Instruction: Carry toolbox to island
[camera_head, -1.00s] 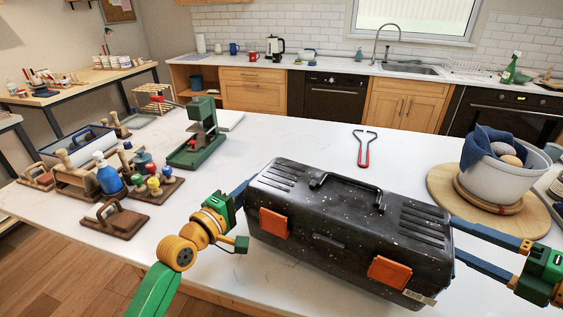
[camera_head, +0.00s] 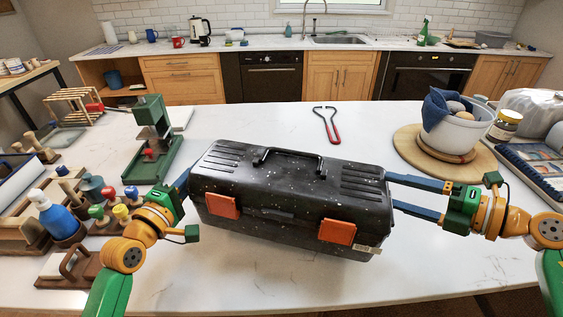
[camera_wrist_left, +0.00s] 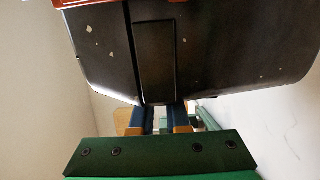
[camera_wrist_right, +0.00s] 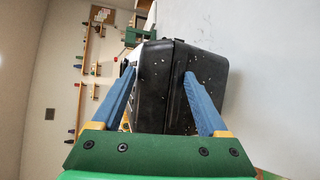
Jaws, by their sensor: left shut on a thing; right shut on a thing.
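The black speckled toolbox (camera_head: 290,195), with orange latches and a top handle, is level over the white island top (camera_head: 250,275). I cannot tell whether its underside touches the island. My left gripper (camera_head: 186,182) is shut on its left end, with the fingertips partly hidden behind the box. My right gripper (camera_head: 390,192) is shut on its right end, its two blue fingers reaching along that end. The left wrist view shows the toolbox's dark end (camera_wrist_left: 200,50) close above the fingers. The right wrist view shows the fingers on either side of the box end (camera_wrist_right: 158,85).
Pottery tools, a blue bottle (camera_head: 55,218) and a green press (camera_head: 153,150) stand at the left. Red-handled tongs (camera_head: 327,125) lie behind the box. A grey bowl (camera_head: 452,134) on a round board is at the right. The island's front strip is clear.

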